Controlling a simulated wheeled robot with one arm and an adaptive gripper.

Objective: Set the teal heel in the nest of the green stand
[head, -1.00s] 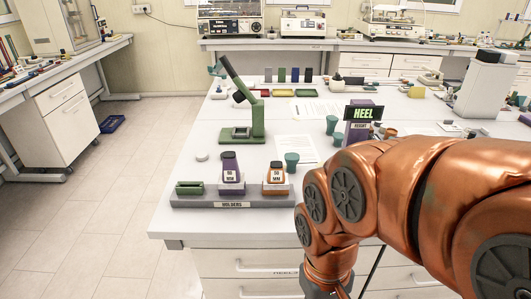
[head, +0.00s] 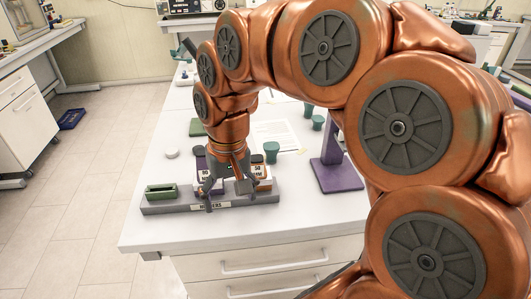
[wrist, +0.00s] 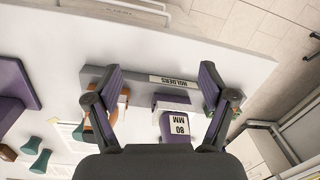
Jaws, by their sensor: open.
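Three teal heel-shaped pieces stand on the bench in the head view: one (head: 271,152) right of my gripper, a second (head: 317,122) by the purple stand, and a third (head: 308,108) behind it. Two teal pieces also show at the lower left of the wrist view (wrist: 40,161). The green stand (head: 198,127) is mostly hidden behind my arm; its nest cannot be made out. My gripper (head: 230,200) is open and empty above the holders tray. In the wrist view its spread fingers (wrist: 160,75) straddle the purple 80 MM block (wrist: 172,104).
The grey holders tray (head: 160,208) lies near the bench's front edge, with a green holder (head: 161,191) and an orange block (head: 263,172). A tall purple stand (head: 336,170) is to the right. A round white piece (head: 171,153) lies left. The bench's front right is clear.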

